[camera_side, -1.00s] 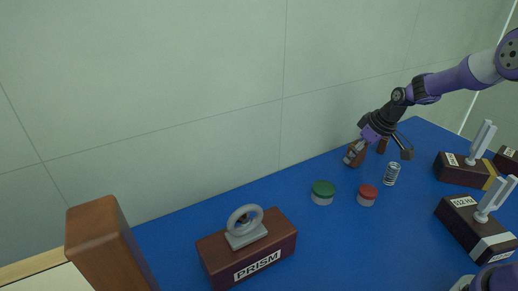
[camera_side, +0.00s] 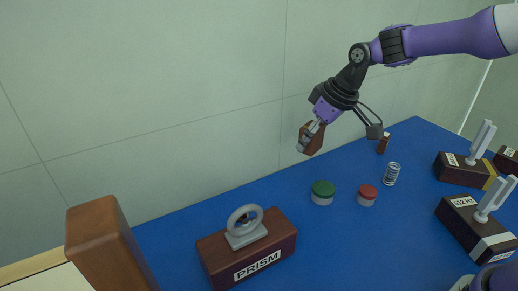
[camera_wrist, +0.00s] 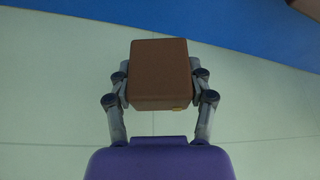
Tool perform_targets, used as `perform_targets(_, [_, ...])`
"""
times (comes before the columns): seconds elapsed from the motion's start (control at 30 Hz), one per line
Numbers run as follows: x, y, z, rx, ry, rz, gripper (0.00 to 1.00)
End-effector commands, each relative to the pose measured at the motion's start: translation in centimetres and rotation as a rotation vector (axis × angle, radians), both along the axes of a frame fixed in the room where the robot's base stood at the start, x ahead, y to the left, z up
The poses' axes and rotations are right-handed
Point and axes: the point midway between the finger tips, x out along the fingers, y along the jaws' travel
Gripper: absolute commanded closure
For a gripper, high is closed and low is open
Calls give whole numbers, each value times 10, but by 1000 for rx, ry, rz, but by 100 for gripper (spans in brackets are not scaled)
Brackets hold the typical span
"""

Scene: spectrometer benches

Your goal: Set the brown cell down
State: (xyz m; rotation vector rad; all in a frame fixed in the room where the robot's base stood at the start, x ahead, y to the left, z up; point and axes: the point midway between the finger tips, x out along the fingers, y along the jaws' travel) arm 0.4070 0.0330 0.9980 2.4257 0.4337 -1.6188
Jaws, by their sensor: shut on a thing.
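The brown cell (camera_side: 313,140) is a small brown block held in the air, well above the back part of the blue table. My gripper (camera_side: 309,137) is shut on it, tilted down to the left. In the wrist view the brown cell (camera_wrist: 160,75) sits between the two grey fingers of my gripper (camera_wrist: 160,88), one finger on each side. The wrist view shows pale wall around it and a strip of blue at the top.
On the blue table (camera_side: 330,240) stand a green-lidded jar (camera_side: 323,192), a red-lidded jar (camera_side: 367,195), a spring (camera_side: 391,174) and a small brown bottle (camera_side: 383,144). The PRISM block (camera_side: 247,255) is at front left; tuning-fork boxes (camera_side: 475,228) are at right. A tall brown block (camera_side: 105,245) stands far left.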

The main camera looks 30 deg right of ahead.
Motion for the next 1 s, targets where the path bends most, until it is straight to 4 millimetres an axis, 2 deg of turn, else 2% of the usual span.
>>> perform_targets(0.03, [6, 27, 0, 1, 0, 65, 87])
perform_targets(0.1, [11, 68, 0, 2, -1, 159, 87])
perform_targets(0.23, [8, 149, 0, 2, -2, 333, 87])
perform_targets(0.4, [-21, 250, -3, 3, -3, 550, 87])
perform_targets(0.5, [-45, 297, -5, 3, -4, 656, 87])
perform_targets(0.6, [-68, 331, -7, 2, -4, 737, 87])
perform_targets(0.7, [-85, 352, -8, 1, -4, 789, 87])
perform_targets(0.87, [-97, 366, -18, 0, -2, 825, 87])
perform_targets(1.0, [-98, 366, -47, -2, 0, 827, 87])
